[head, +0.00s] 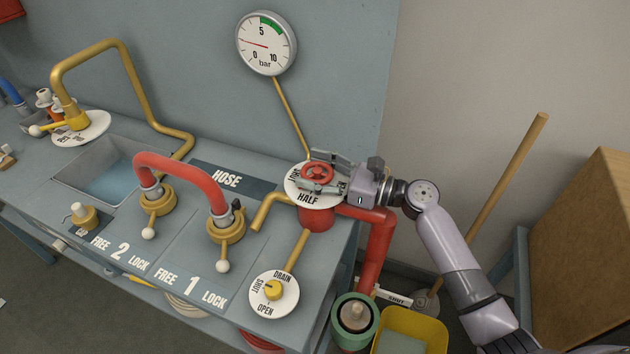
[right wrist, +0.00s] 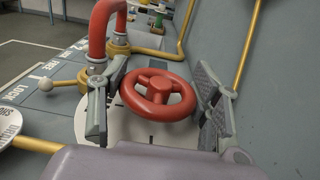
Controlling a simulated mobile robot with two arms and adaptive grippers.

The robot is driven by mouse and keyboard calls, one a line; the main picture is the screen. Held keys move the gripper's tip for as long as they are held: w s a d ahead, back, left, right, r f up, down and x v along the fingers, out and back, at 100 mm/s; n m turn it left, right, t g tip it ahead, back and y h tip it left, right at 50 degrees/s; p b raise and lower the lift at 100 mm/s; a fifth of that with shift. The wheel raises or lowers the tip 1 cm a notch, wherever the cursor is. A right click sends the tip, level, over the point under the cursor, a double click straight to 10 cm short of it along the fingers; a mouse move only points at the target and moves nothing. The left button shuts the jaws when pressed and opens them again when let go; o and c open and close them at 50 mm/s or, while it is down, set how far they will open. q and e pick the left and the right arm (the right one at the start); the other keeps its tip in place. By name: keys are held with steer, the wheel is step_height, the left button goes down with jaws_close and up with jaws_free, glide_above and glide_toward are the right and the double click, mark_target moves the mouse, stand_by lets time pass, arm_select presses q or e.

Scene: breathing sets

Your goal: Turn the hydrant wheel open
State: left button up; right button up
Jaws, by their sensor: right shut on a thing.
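The red hydrant wheel (head: 317,176) sits on top of the red hydrant post (head: 316,218), over a round white dial plate (head: 308,199) whose word HALF shows. My right gripper (head: 308,171) comes in from the right with its two fingers on opposite sides of the wheel, shut on it. In the right wrist view the wheel (right wrist: 158,94) lies between the two grey finger pads, its whole ring visible. Parts of the dial's lettering are hidden under the gripper. My left gripper is not in view.
A bar gauge (head: 266,43) on the wall has its red needle on the left, below 5. A SHUT/DRAIN/OPEN dial (head: 274,295), a red hose bend (head: 180,170) and a sink (head: 112,175) share the bench. A yellow bucket (head: 440,332) and wooden pole (head: 508,190) stand right.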

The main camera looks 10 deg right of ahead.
mark_target(332, 167)
steer(key=n+g+y+b, duration=0.1)
steer(key=n+g+b, duration=0.1)
steer(key=g, duration=0.2)
steer(key=n+g+y+b, duration=0.2)
steer(key=n+g+b, duration=0.1)
steer(key=g, duration=0.1)
steer(key=shift+f+n, duration=0.1)
steer(key=shift+n, duration=0.2)
steer(key=shift+s+n+g+b, duration=0.2)
steer(key=shift+n+g+b, duration=1.45)
steer(key=shift+g, duration=1.25)
steer(key=o, duration=1.2)
steer(key=v, duration=0.7)
steer(key=shift+d+r, duration=0.2)
steer(key=shift+d, duration=0.05)
